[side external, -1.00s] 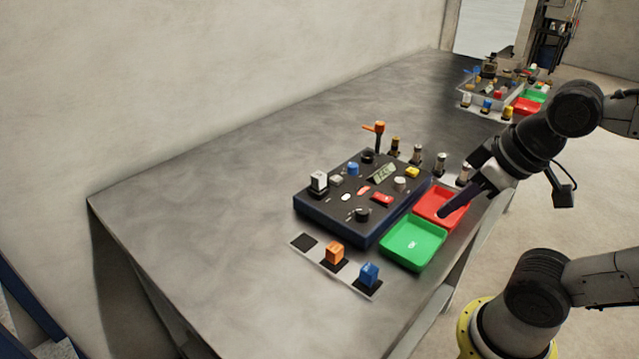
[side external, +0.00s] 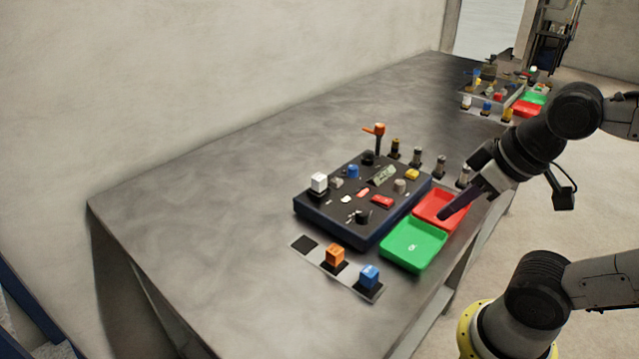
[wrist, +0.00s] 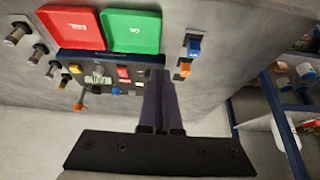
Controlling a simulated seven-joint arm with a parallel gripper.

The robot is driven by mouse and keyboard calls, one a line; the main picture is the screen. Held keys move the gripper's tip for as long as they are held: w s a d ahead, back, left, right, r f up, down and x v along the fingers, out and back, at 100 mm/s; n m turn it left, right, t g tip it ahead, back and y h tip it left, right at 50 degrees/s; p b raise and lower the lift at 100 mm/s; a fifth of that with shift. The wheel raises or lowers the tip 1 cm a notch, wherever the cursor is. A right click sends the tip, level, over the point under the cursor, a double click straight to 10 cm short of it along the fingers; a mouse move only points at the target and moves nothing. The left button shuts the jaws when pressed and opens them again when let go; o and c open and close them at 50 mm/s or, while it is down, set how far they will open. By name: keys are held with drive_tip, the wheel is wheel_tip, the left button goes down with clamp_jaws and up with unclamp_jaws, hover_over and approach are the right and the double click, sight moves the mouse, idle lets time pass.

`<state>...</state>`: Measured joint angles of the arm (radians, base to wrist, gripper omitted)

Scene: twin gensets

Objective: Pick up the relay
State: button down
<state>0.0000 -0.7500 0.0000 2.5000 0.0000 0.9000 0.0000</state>
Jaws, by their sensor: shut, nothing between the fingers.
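Three block-shaped pieces could be the relay; I cannot tell which one is meant. A white block (side external: 319,181) stands at the left corner of the dark panel (side external: 330,225). An orange block (side external: 335,254) and a blue block (side external: 369,274) sit on the grey strip in front of the panel. In the wrist view the blue block (wrist: 194,46) and orange block (wrist: 185,70) lie right of the fingers. My gripper (side external: 442,215) is shut and empty, its tips over the red tray. It also shows in the wrist view (wrist: 159,76).
A red tray (side external: 459,205) and a green tray (side external: 413,257) lie along the panel's right side. Upright cylindrical parts (side external: 440,164) stand behind them. A second similar set (side external: 490,90) is at the far end. The table's left side is clear.

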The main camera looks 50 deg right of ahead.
drive_tip(key=c, duration=1.6)
unclamp_jaws()
drive_tip(key=shift+c, duration=2.4)
unclamp_jaws()
